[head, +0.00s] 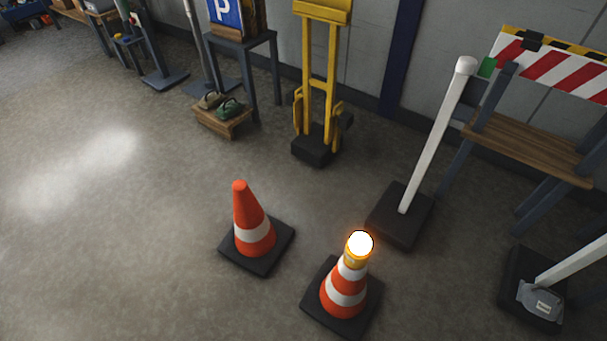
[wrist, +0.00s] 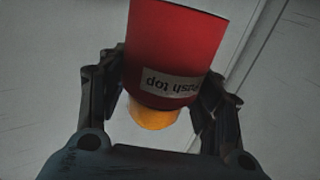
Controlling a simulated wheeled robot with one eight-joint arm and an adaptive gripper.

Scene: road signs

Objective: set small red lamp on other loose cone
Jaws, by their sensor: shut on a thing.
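Neither gripper nor red lamp shows in the head view. There, an orange cone (head: 252,222) with one white band stands upright on a black square base, its top bare. A second cone (head: 344,290), to its right and nearer, carries a lit lamp (head: 360,244) with a yellow body on its top.
A white post (head: 436,130) on a black base stands right of the cones. A striped barrier (head: 550,65) is at right. The floor left of the bare cone is clear.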

